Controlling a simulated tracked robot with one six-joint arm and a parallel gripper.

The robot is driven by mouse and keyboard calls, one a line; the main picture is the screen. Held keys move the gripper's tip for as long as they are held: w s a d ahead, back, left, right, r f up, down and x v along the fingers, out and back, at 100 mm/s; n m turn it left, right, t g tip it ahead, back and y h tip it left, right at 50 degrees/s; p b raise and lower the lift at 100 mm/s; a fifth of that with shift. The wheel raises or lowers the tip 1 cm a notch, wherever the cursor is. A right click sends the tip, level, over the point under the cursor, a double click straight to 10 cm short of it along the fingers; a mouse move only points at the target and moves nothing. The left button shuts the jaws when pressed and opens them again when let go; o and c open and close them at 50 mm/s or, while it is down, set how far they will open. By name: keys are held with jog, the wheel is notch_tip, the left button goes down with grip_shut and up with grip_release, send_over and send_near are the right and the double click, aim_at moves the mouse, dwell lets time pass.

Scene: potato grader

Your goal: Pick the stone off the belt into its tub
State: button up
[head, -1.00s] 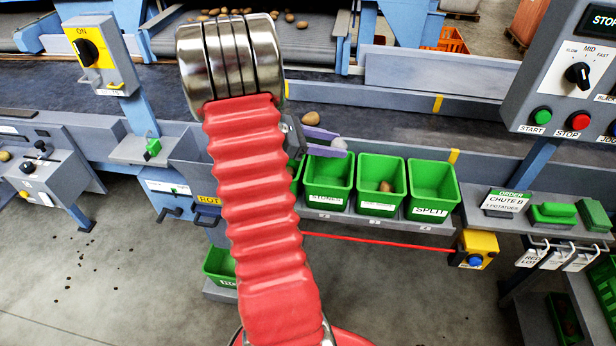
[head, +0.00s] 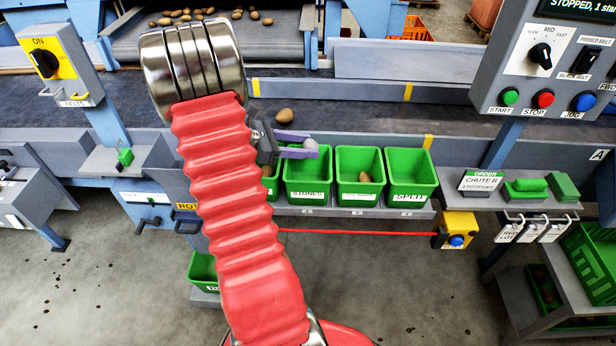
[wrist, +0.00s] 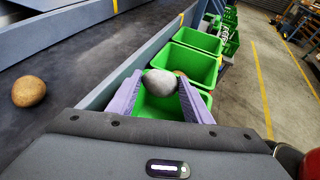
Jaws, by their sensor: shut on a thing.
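My gripper (wrist: 163,92) is shut on a grey stone (wrist: 160,82), held between its two purple fingers. In the head view the stone (head: 311,144) shows at the fingertips, above the back part of the green tub labelled STONES (head: 309,196). In the wrist view a green tub (wrist: 160,108) lies below the fingers, partly hidden by them and the stone. The dark belt (head: 370,128) runs behind the tubs. My red arm hides part of the scene to the left of the tub.
A potato (head: 284,116) lies on the belt near my gripper. The middle tub (head: 360,194) holds a potato, and the tub labelled SPLIT (head: 411,180) looks empty. Another green tub, mostly hidden by my arm, is to the left. A control panel (head: 545,62) stands at the right.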

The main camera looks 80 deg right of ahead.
jog(key=shift+f, duration=1.6)
jog(key=o, duration=1.2)
jog(key=v, duration=1.3)
jog(key=shift+w+a, duration=0.15)
jog(key=shift+w, duration=0.15)
jog(key=shift+r, duration=0.15)
